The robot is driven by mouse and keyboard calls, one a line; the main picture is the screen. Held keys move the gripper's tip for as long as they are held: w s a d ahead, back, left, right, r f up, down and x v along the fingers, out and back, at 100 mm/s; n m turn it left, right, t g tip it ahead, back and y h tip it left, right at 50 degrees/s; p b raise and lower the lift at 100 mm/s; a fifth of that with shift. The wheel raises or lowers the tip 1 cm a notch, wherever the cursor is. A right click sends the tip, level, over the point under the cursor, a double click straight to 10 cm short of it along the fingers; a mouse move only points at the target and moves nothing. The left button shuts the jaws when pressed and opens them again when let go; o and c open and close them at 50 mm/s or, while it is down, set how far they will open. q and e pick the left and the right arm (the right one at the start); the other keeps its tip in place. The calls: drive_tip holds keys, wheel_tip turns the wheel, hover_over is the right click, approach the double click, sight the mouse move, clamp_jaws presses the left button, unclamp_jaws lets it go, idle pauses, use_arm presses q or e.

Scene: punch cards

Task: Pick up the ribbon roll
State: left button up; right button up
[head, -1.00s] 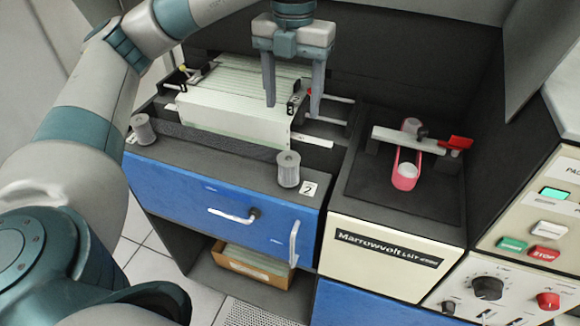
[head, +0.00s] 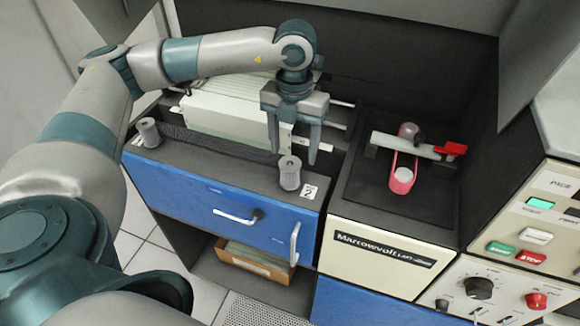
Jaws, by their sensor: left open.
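My left gripper (head: 293,156) is open and empty, fingers pointing down, in the upper middle of the head view. Its fingertips are just above and behind a small grey ribbed cylinder (head: 289,174), which stands upright beside a "2" label at the front right corner of the dark machine top. A matching cylinder (head: 149,132) stands at the front left corner. A pink band (head: 402,178) loops around a white round piece (head: 404,174) in the dark recess to the right. I cannot tell for sure which of these is the ribbon roll. My right gripper is out of view.
A stack of pale cards (head: 225,115) lies in the machine behind the cylinders, partly under my arm. A metal bar with a red end (head: 450,150) crosses above the pink band. A control panel (head: 540,215) stands at right; a blue drawer (head: 190,190) is below.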

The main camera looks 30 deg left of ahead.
sight(289, 163)
use_arm(q)
drive_tip(key=shift+f, duration=0.75)
drive_tip(key=shift+s+a+f+p, duration=0.15)
drive_tip(key=shift+s+f+p, duration=0.15)
drive_tip(key=shift+f+p, duration=0.65)
wheel_tip(289, 163, down, 2)
drive_tip(key=shift+s+a+f+p, duration=0.1)
drive_tip(key=shift+s+f+p, duration=0.1)
drive_tip(key=shift+p, duration=0.8)
drive_tip(key=shift+w+f, duration=0.1)
drive_tip(key=shift+f, duration=0.35)
